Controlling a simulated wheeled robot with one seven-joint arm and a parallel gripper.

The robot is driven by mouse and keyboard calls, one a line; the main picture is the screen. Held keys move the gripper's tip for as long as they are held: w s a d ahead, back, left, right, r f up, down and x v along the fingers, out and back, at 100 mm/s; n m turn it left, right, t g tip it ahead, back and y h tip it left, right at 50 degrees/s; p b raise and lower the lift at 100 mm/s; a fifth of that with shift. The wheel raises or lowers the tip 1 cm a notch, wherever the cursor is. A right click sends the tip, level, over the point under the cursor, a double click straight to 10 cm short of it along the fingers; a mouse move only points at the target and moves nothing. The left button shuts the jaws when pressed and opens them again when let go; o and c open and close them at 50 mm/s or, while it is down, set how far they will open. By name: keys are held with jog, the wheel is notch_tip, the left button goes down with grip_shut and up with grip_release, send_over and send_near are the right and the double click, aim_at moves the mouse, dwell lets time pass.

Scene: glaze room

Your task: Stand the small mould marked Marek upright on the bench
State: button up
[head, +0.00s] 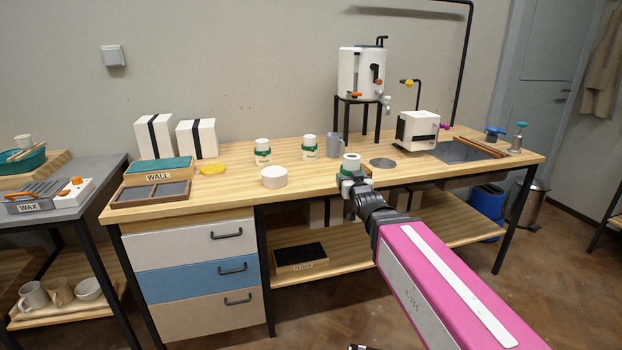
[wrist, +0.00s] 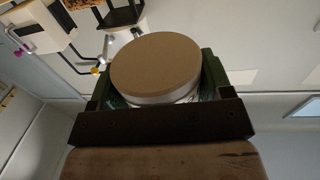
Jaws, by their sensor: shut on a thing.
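My gripper (head: 352,177) is shut on a small white mould (head: 350,161) with a green band, at the front of the bench (head: 310,183). In the wrist view the held mould (wrist: 156,68) shows a round tan end face, with green parts on both sides of it. Its marking is not readable, and I cannot tell whether it touches the bench. Two similar white moulds with green bands stand upright further back, one on the left (head: 262,151) and one on the right (head: 309,147). Their labels are too small to read.
A white round block (head: 274,177) and a yellow disc (head: 212,169) lie left of my gripper. A grey mug (head: 334,145) stands behind it, and a dark disc (head: 382,163) lies to its right. A white box-shaped device (head: 417,130) stands further right.

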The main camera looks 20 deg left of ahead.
jog(key=s+a+f+n+g+y, duration=0.1)
jog(key=s+a+f+y, duration=0.15)
jog(key=s+a, duration=0.3)
send_near(314, 181)
jog(key=shift+h, duration=0.25)
jog(key=w+a+r, duration=0.1)
jog(key=w, duration=0.1)
jog(key=w+a+r, duration=0.2)
jog(key=w, duration=0.1)
jog(key=w+a+r, duration=0.2)
jog(key=w, duration=0.1)
jog(key=shift+w+a, duration=0.25)
jog(key=shift+f, duration=0.75)
jog(key=o, duration=1.1)
jog(key=shift+f, duration=0.15)
